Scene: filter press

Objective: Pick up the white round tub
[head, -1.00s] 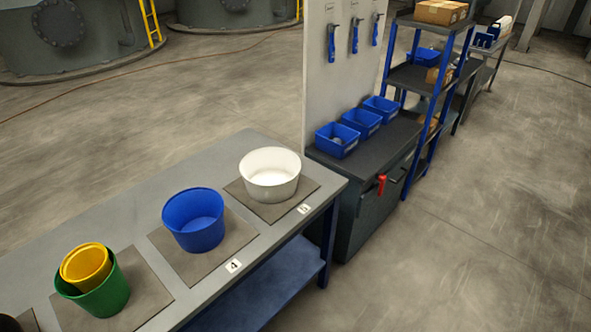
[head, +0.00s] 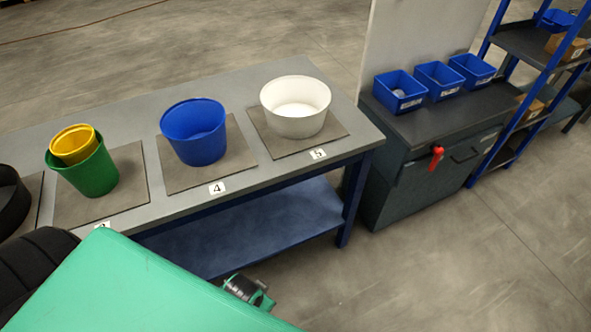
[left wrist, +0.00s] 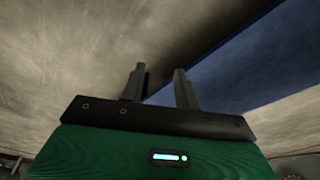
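The white round tub (head: 297,107) stands upright and empty on a square brown mat (head: 262,138) marked 5, near the right end of the grey table (head: 230,98). My left gripper shows in the left wrist view (left wrist: 160,72), with its two fingers apart and nothing between them. The tub is not visible in that view. My green arm covers the lower left of the head view, below the table's front edge and well away from the tub. My right gripper is not in view.
Left of the tub stand a blue tub (head: 195,133) and a green tub (head: 92,174) with a yellow tub (head: 73,143) in it. A black round thing (head: 10,200) is at the left edge. A dark cabinet (head: 420,150) with several blue bins stands right of the table.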

